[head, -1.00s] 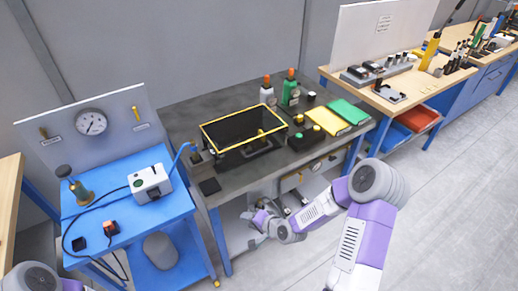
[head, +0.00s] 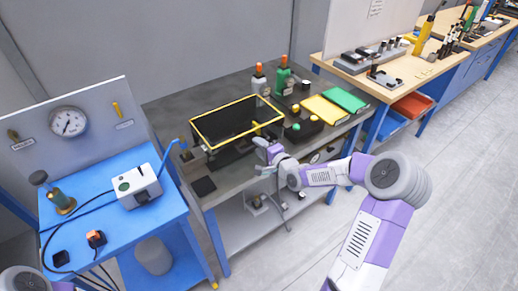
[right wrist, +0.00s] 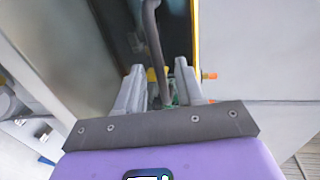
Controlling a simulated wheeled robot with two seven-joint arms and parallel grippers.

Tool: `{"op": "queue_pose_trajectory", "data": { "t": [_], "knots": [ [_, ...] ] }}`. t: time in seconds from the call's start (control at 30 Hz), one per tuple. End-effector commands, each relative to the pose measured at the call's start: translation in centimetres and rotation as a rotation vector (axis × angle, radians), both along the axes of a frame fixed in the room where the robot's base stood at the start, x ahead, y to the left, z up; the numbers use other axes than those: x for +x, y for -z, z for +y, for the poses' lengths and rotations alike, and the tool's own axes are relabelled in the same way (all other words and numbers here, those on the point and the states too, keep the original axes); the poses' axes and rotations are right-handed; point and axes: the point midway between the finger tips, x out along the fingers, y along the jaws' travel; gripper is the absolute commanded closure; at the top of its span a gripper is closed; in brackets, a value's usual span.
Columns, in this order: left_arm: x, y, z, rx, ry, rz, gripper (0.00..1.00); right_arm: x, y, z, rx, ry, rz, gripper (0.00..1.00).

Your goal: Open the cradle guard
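The cradle guard (head: 205,122) is a dark see-through box-like cover with a yellow-edged top, on the grey bench. It looks lowered over the dark cradle, most of which it hides. My right gripper (head: 264,150) is just off the guard's front right side, above the bench's front edge. In the right wrist view its two fingers (right wrist: 159,82) are apart with nothing gripped. A grey curved bar (right wrist: 153,35) runs down toward the gap between them; I cannot tell whether it is inside the gap. The guard's yellow edge (right wrist: 195,35) shows beside it. My left gripper is out of view.
A blue cart (head: 165,205) with a white device (head: 138,187) is at left.

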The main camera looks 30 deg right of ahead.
Motion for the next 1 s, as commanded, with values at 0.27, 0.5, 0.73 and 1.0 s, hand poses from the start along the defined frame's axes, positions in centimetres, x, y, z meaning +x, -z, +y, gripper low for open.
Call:
{"op": "queue_pose_trajectory", "data": {
  "t": [0.27, 0.5, 0.73, 1.0],
  "knots": [
    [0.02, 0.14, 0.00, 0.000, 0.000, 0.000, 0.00, 0.69, 0.16, 0.07, -0.001, 0.000, 0.002, 0.63],
    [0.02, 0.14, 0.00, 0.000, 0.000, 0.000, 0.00, 0.66, 0.15, 0.07, -0.001, 0.000, 0.002, 0.86],
    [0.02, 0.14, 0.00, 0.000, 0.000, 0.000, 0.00, 0.66, 0.15, 0.07, -0.001, 0.000, 0.002, 1.00],
    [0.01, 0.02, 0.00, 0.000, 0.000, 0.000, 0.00, 0.64, 0.05, 0.06, -0.001, 0.000, 0.003, 1.00]
  ]
}}
